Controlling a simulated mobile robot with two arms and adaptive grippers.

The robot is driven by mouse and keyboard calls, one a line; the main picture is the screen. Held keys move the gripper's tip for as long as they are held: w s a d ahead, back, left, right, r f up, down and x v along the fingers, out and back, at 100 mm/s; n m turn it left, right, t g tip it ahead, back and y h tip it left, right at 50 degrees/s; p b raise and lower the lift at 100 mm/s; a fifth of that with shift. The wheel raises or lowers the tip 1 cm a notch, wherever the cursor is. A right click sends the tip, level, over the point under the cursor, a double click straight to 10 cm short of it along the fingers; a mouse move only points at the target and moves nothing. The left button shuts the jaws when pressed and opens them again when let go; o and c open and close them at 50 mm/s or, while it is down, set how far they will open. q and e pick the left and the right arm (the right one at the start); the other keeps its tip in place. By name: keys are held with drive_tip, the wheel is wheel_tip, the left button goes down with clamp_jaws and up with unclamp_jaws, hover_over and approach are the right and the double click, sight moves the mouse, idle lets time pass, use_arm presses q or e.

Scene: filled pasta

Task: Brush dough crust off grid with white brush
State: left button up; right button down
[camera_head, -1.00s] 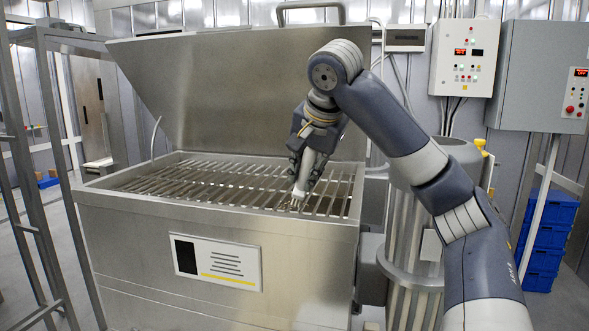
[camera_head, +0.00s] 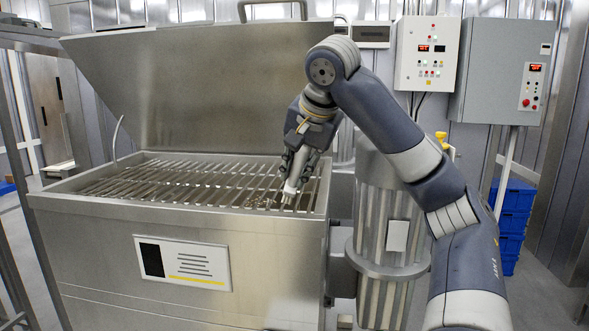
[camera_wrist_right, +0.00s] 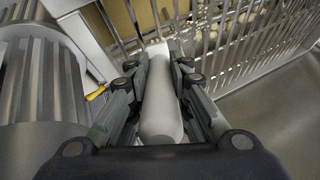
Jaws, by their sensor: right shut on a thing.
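The metal grid (camera_head: 190,183) lies across the open top of a steel bin. My right gripper (camera_head: 296,172) is over the grid's right part, pointing down. It is shut on the white brush (camera_head: 291,186), whose lower end is at or just above the bars; I cannot tell whether it touches. In the right wrist view the brush's handle (camera_wrist_right: 160,100) lies between the two fingers (camera_wrist_right: 160,85). Small pale bits that may be dough crust (camera_head: 262,203) show among the bars near the front. My left gripper is out of view.
The raised steel lid (camera_head: 190,85) stands behind the grid. The bin's front wall (camera_head: 90,225) bears a label. A ribbed motor housing (camera_head: 390,215) stands close on the right, under my right arm. Control boxes (camera_head: 427,55) hang on the back wall.

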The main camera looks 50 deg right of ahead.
drive_tip(key=shift+w+d, duration=0.15)
drive_tip(key=shift+w, duration=0.2)
drive_tip(key=shift+w+a, duration=0.9)
drive_tip(key=shift+w, duration=0.85)
drive_tip(key=shift+w+a, duration=0.85)
drive_tip(key=shift+w, duration=0.9)
drive_tip(key=shift+w+a, duration=0.9)
drive_tip(key=shift+w, duration=0.85)
drive_tip(key=shift+d, duration=0.6)
drive_tip(key=shift+s+d, duration=0.15)
drive_tip(key=shift+d, duration=0.05)
drive_tip(key=shift+s+d+f+b, duration=0.1)
drive_tip(key=shift+s+d+b, duration=0.15)
drive_tip(key=shift+s+b, duration=0.25)
drive_tip(key=shift+s+d+p, duration=0.35)
drive_tip(key=shift+s+p, duration=0.1)
drive_tip(key=shift+s, duration=0.4)
drive_tip(key=shift+s+d, duration=0.65)
drive_tip(key=shift+s, duration=0.6)
drive_tip(key=shift+s+d, duration=0.7)
drive_tip(key=shift+s, duration=0.55)
drive_tip(key=shift+s+d, duration=0.65)
drive_tip(key=shift+s, duration=0.6)
drive_tip(key=shift+w, duration=0.1)
drive_tip(key=shift+w+a, duration=0.1)
